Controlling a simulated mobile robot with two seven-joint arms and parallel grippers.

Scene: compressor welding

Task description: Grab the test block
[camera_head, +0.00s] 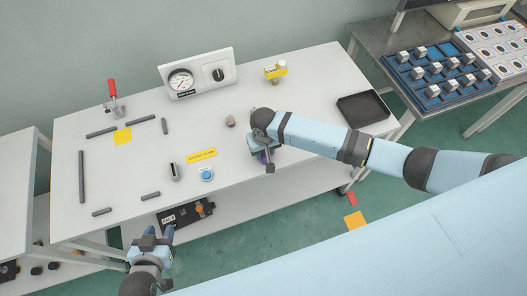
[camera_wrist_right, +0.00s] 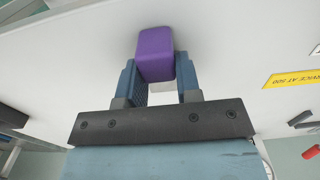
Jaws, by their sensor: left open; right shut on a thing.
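A purple block (camera_wrist_right: 155,54) sits between the two blue fingers of my right gripper (camera_wrist_right: 155,80) in the right wrist view. The fingers are shut on its sides. In the head view my right gripper (camera_head: 266,158) is over the front right part of the white table (camera_head: 310,85), and only a little of the purple block (camera_head: 263,158) shows, mostly hidden by the gripper. I cannot tell whether the block touches the table. My left gripper (camera_head: 152,236) is open and empty in front of the table's front edge.
A pressure gauge box (camera_head: 197,74), a red-handled clamp (camera_head: 113,98), a yellow-topped part (camera_head: 275,71) and a black tray (camera_head: 363,108) stand on the table. A blue button (camera_head: 207,174) and a small metal block (camera_head: 175,171) are near the front. Dark bars lie at left. Racks of parts (camera_head: 437,76) stand at right.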

